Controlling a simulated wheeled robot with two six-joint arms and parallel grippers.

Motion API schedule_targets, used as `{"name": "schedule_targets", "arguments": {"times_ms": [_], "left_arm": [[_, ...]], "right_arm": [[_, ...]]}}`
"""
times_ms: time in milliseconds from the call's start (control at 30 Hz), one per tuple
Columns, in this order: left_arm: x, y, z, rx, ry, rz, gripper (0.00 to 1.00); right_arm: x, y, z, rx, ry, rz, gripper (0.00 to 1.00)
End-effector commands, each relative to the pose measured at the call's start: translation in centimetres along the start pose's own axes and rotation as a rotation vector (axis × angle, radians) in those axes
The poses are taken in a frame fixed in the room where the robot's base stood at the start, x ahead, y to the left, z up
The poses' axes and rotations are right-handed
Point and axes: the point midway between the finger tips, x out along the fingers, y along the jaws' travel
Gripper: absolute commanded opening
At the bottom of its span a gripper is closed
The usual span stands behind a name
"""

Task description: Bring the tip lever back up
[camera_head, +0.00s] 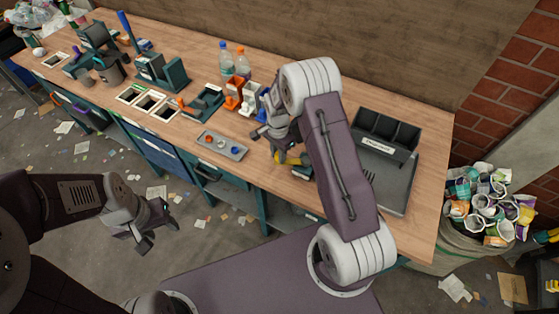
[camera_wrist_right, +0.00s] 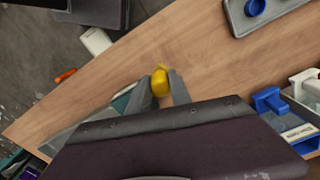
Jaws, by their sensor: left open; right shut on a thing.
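A yellow knob, which looks like the handle of the tip lever (camera_wrist_right: 160,84), sits between the fingers of my right gripper (camera_wrist_right: 162,86) in the right wrist view. The fingers are shut on it. In the head view my right gripper (camera_head: 285,150) is low at the front edge of the bench, and a bit of yellow shows by it. The lever's shaft and mount are mostly hidden by my arm and gripper, so its angle cannot be told. My left gripper (camera_head: 148,226) is open and empty, in front of the bench and away from the lever.
A grey tray (camera_head: 238,153) with coloured caps lies left of my right gripper. Orange, white and blue holders (camera_head: 234,94) and bottles (camera_head: 242,64) stand behind. A dark divided bin (camera_head: 383,138) is on the right. A sack of cups (camera_head: 455,226) stands beyond the bench's right end.

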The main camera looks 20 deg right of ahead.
Motion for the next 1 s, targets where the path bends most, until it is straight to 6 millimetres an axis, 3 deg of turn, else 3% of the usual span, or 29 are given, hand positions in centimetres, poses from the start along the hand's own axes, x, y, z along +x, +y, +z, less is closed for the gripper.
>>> {"name": "schedule_targets", "arguments": {"times_ms": [500, 1000], "left_arm": [[0.4, 0.0, 0.0, 0.0, 0.0, 0.0, 0.47], [0.5, 0.0, 0.1, 0.0, 0.0, 0.0, 0.47]], "right_arm": [[0.1, -2.1, -3.2, 0.382, 0.001, 0.0, 0.0], [0.1, -2.4, -4.3, 0.493, 0.001, 0.003, 0.0]]}}
